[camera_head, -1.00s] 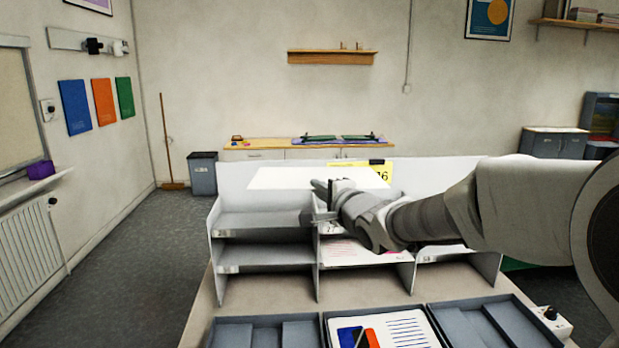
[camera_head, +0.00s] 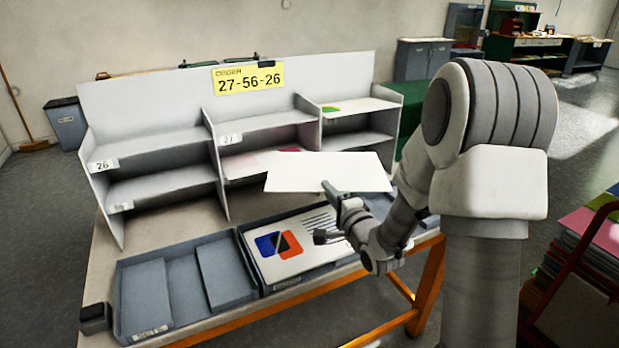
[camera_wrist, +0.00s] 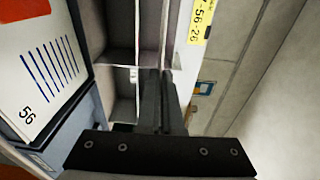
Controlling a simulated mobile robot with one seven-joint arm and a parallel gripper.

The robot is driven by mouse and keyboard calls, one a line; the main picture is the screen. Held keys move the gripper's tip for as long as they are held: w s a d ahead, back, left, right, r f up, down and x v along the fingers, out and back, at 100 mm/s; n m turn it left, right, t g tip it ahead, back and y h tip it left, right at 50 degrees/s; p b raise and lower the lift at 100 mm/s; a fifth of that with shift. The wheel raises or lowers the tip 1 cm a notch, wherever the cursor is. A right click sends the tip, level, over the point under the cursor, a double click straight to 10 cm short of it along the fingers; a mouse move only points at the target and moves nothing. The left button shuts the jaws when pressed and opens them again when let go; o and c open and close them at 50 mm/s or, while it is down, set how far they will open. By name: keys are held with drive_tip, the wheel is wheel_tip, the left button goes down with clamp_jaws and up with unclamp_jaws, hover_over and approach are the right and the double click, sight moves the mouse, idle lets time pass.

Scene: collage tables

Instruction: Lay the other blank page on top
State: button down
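A blank white page (camera_head: 330,172) is held nearly flat in the air in front of the shelf rack. My gripper (camera_head: 330,188) is shut on its near edge. The page hangs above and behind the middle tray (camera_head: 262,289), apart from it. In that tray lies a printed page (camera_head: 292,264) with a blue and a red shape and dark lines; my arm covers its right part. The wrist view shows this printed page (camera_wrist: 48,72), marked 56, and my gripper's dark fingers (camera_wrist: 166,90) close together. I see no second loose blank page.
The grey shelf rack (camera_head: 125,130) carries a yellow order card (camera_head: 248,78) reading 27-56-26. The left tray (camera_head: 125,300) looks empty, with grey blocks or dividers inside. A small dark box (camera_head: 95,317) sits at the table's left corner. Stacked coloured sheets (camera_head: 590,245) stand at the far right.

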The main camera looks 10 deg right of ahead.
drive_tip(key=s+f+n+g+y+b, duration=0.1)
drive_tip(key=s+f+y+b, duration=0.1)
drive_tip(key=f+b, duration=0.2)
drive_tip(key=s+f+n+g+y+b, duration=0.1)
drive_tip(key=s+f+n+y+b, duration=0.1)
drive_tip(key=f+b, duration=0.3)
drive_tip(key=s+a+f+n+g+y+b, duration=0.1)
drive_tip(key=f+b, duration=0.4)
drive_tip(key=f, duration=0.5)
drive_tip(key=shift+s+f+n+y, duration=0.15)
drive_tip(key=shift+s+n+y, duration=0.2)
drive_tip(key=shift+y, duration=0.25)
drive_tip(key=shift+s+f+n+y, duration=0.2)
drive_tip(key=shift+n+y, duration=0.15)
drive_tip(key=shift+y, duration=0.25)
drive_tip(key=c, duration=1)
unclamp_jaws()
drive_tip(key=p+v, duration=0.3)
drive_tip(key=v, duration=1.4)
drive_tip(key=shift+d+r+p, duration=0.2)
drive_tip(key=shift+p, duration=0.2)
